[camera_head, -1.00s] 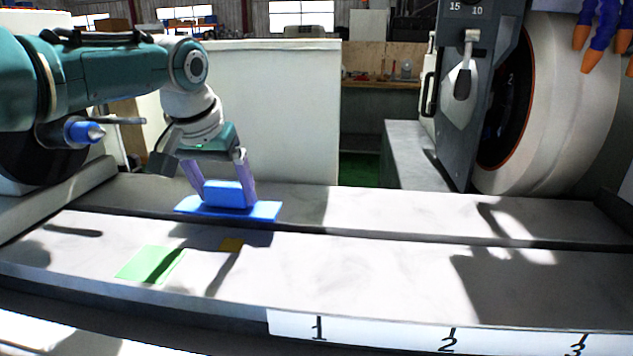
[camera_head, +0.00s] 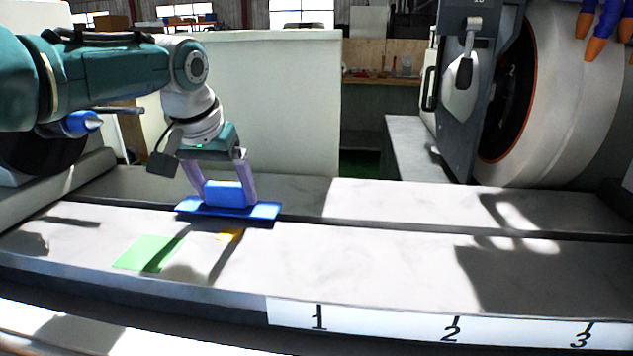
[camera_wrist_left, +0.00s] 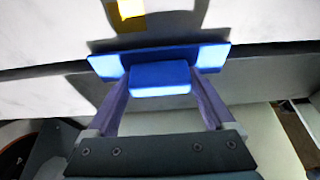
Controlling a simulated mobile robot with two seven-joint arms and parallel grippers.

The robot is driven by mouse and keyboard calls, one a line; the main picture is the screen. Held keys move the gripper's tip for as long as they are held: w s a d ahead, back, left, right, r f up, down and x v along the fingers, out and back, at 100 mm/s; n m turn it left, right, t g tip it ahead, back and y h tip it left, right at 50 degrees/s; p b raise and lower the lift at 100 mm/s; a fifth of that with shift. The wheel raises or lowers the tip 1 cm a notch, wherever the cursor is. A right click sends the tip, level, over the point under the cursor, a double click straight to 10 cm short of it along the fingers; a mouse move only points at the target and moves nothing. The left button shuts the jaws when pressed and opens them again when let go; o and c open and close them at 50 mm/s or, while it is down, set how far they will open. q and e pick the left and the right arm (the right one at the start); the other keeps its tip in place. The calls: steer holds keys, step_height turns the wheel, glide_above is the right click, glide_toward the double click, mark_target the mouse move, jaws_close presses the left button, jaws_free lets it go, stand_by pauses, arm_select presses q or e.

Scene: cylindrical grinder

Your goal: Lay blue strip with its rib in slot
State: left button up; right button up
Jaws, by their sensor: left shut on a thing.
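My left gripper (camera_head: 222,190) is shut on the raised block of the blue strip (camera_head: 266,211). The strip is flat and lies lengthwise along the grey machine bed. The dark slot (camera_head: 400,228) runs along the bed and passes out of sight at the strip, which lines up with it. In the left wrist view the strip (camera_wrist_left: 213,57) covers part of the slot (camera_wrist_left: 40,70), with both fingers at the sides of the block. The rib under the strip is hidden. I cannot tell whether the strip touches the bed.
A green patch (camera_head: 145,253) and a small yellow patch (camera_head: 230,235) mark the bed in front of the strip. A large wheel (camera_head: 560,110) and a grey lever panel (camera_head: 465,90) stand at the right. The bed right of the strip is clear.

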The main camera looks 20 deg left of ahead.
arm_select(q)
steer(key=shift+f+b, duration=0.3)
steer(key=shift+f, duration=0.1)
steer(key=o, duration=1.2)
steer(key=shift+c, duration=0.2)
steer(key=shift+r, duration=0.1)
steer(key=shift+s+r+p, duration=0.1)
steer(key=shift+r+p, duration=0.15)
steer(key=shift+p, duration=0.1)
steer(key=a+p+v, duration=0.1)
steer(key=p+v, duration=0.2)
steer(key=v, duration=0.6)
steer(key=shift+d+r+p, duration=0.15)
steer(key=shift+d+p, duration=0.2)
steer(key=shift+d, duration=0.15)
